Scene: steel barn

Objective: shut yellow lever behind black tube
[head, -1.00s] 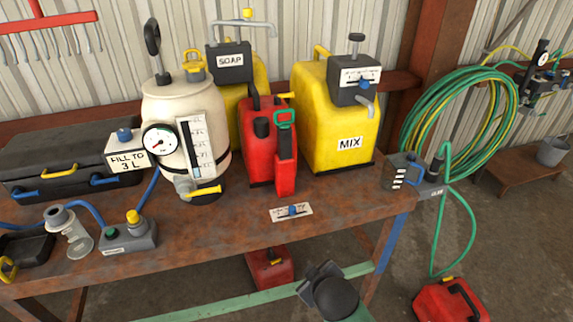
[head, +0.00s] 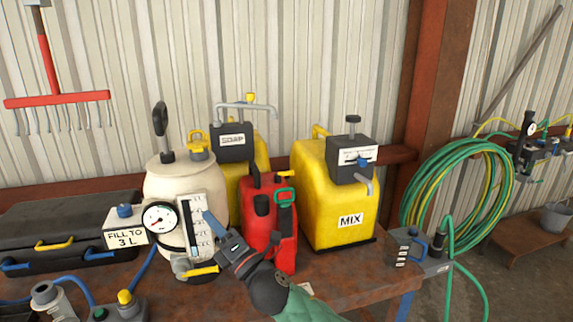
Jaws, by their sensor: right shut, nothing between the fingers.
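A yellow lever (head: 203,271) lies nearly level on the grey valve (head: 181,266) low on the cream tank (head: 157,187). My right gripper (head: 213,222) is shut and empty, in front of the tank's sight gauge (head: 196,238), a little above and right of that lever, apart from it in the picture. A short yellow piece (head: 284,174) shows beside the black spout (head: 255,174) of the red can (head: 257,217). I cannot tell which yellow part the task means. My left gripper is out of view.
The yellow MIX can (head: 325,205) stands right of the red can. The yellow SOAP can (head: 236,181) is behind. A small block with a yellow knob (head: 125,298) sits at front left. The rusty table (head: 345,283) has some bare room at front right.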

